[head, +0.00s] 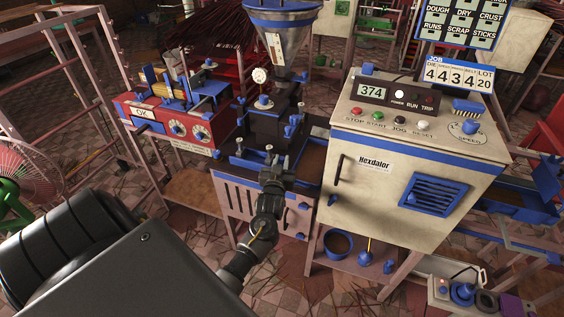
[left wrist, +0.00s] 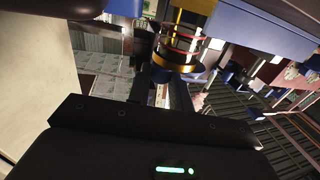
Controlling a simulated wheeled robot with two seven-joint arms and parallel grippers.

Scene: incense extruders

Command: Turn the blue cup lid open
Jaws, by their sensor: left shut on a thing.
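My left gripper (head: 275,168) is at the front of the dark extruder body (head: 268,127), below the metal hopper (head: 285,45). Its fingers hide most of what they hold in the head view. In the left wrist view, a cup-like cylinder with gold bands (left wrist: 180,45) lies just beyond the fingers, with a blue part (left wrist: 192,76) at its near end. This blue part appears to be the cup lid. The left gripper (left wrist: 165,90) is shut on it. I cannot tell how far the lid is turned. My right gripper is not in view.
A cream control cabinet (head: 400,160) stands close to the right of the gripper. A red box with dials (head: 180,122) stands to the left. A blue bucket (head: 338,243) sits on the low shelf. A fan (head: 25,180) stands at the far left.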

